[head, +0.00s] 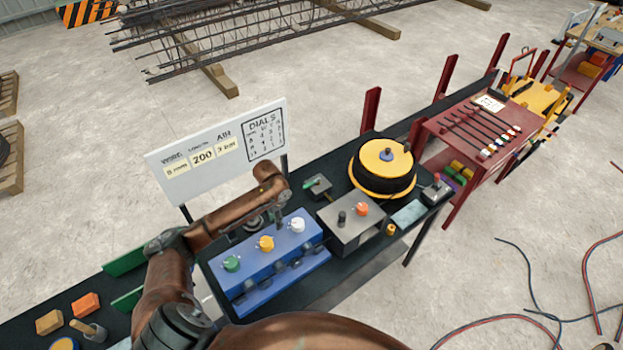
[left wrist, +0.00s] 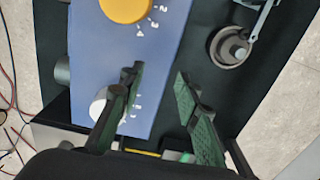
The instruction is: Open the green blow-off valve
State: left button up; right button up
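The green blow-off valve (head: 316,186), a small grey fitting with a green handle, sits on the dark bench behind the white knob's end of the blue panel. In the left wrist view a bit of green and grey (left wrist: 182,156) shows low between the finger bases, perhaps this valve, mostly hidden. My left gripper (head: 276,214) is above the bench just behind the blue panel, to the left of the valve in the head view. In the left wrist view its fingers (left wrist: 158,75) are apart with nothing between the tips. My right gripper is not in view.
The blue panel (head: 250,275) carries green (head: 231,263), yellow (head: 266,244) and white (head: 297,225) knobs close to the gripper. A grey box (head: 352,232) with an orange knob and a yellow-topped drum (head: 386,155) stand to the right. A white sign (head: 218,150) stands behind.

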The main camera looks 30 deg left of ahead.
aim_at(312, 184)
jog(key=i, duration=0.95)
